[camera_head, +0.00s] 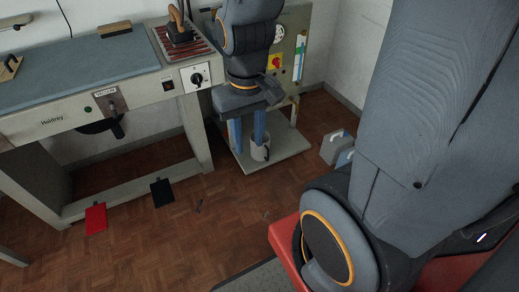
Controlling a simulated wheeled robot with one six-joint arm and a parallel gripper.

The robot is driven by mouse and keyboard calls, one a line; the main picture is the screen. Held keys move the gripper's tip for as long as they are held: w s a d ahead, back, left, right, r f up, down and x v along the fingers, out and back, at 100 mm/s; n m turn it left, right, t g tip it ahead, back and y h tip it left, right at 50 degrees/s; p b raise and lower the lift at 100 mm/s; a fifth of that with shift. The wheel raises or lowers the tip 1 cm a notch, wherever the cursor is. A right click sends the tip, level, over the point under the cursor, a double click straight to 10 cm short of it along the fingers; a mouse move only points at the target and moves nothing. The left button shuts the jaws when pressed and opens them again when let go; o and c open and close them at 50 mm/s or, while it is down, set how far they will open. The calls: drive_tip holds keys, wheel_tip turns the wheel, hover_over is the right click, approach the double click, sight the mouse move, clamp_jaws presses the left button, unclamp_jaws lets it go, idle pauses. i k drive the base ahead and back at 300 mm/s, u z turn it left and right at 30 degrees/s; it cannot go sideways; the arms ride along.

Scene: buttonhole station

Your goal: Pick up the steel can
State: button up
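A small grey-white can (262,153) with a dark mark on its side stands on the pale low base plate of the machine at the back. I take it to be the steel can. My gripper (247,138) points down above this plate, with two blue fingers spread apart. The right finger comes down at the can's top edge; I cannot tell whether it is inside, behind or touching it. The left finger is beside the can, to its left. The can appears to rest on the plate, and its upper part is partly hidden.
A workbench (80,68) with a blue-grey top, an iron (180,28) and a control box (195,77) stands at the left. Red (96,218) and black (162,192) pedals lie on the floor. A grey box (335,147) stands right of the plate. Open wooden floor lies in front.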

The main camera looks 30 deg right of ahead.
sight(262, 154)
drive_tip(key=k, duration=1.25)
drive_tip(key=z, duration=0.55)
drive_tip(key=i, duration=0.4)
drive_tip(key=z, duration=0.75)
drive_tip(key=i, duration=1.4)
drive_tip(key=u, duration=0.95)
drive_tip(key=i, duration=0.4)
drive_tip(key=u, duration=0.35)
